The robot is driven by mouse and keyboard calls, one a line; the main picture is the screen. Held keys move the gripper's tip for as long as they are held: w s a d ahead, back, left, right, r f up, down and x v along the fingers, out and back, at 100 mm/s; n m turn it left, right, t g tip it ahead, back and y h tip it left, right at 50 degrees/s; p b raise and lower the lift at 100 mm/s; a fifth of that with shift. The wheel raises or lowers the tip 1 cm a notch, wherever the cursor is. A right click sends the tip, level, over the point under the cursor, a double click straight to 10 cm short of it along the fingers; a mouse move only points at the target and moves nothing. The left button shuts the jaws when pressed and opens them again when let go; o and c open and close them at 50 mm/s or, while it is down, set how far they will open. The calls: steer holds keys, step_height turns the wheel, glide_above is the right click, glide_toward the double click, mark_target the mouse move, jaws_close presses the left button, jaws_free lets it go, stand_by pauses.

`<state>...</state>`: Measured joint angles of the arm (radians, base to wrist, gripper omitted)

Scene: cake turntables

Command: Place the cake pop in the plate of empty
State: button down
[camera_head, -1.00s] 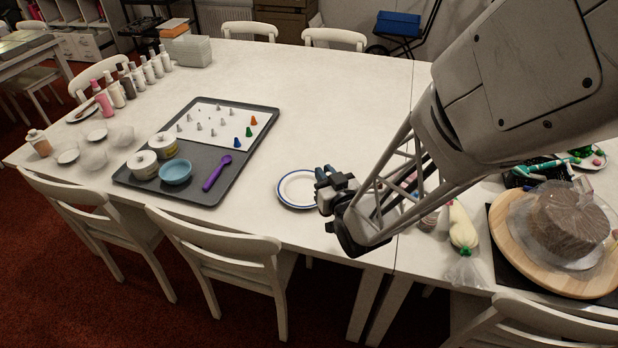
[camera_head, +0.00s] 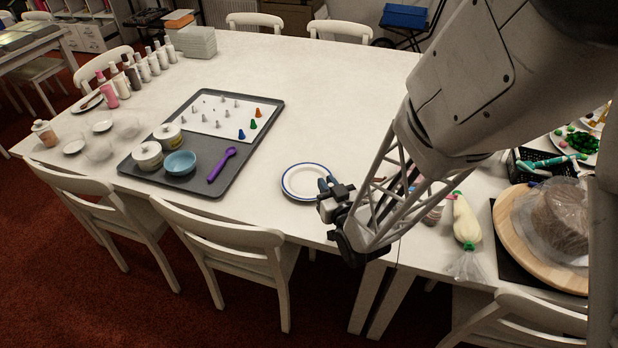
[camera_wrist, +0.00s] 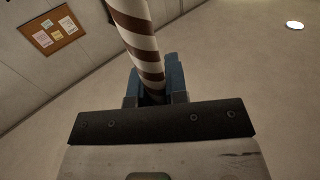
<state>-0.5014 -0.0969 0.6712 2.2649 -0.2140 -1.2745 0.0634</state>
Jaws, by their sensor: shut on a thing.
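The empty plate (camera_head: 297,181) is white with a blue rim. It lies on the white table near the front edge, and my gripper (camera_head: 327,187) overlaps its right side in the head view. In the wrist view my gripper (camera_wrist: 158,88) is shut on a brown-and-white striped stick, the cake pop (camera_wrist: 138,32). The top end of the cake pop runs out of the wrist frame. In the head view I cannot make out the cake pop. I cannot tell my gripper's height above the plate.
A grey tray (camera_head: 240,172) with a blue bowl (camera_head: 180,163), purple spoon (camera_head: 222,165) and piping tips lies left of the plate. Right of my arm are a piping bag (camera_head: 465,222) and a covered cake (camera_head: 556,218). The table's middle back is clear.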

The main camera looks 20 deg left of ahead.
stand_by(0.3)
steer(key=w+d+f+x, duration=0.1)
steer(key=d+x, duration=0.1)
steer(key=x, duration=1.3)
steer(key=shift+w+a+f, duration=0.25)
steer(key=shift+w+a, duration=0.05)
steer(key=shift+w, duration=0.3)
steer(key=shift+f, duration=1.9)
steer(key=c, duration=1.1)
jaws_free()
steer(key=shift+c, duration=0.2)
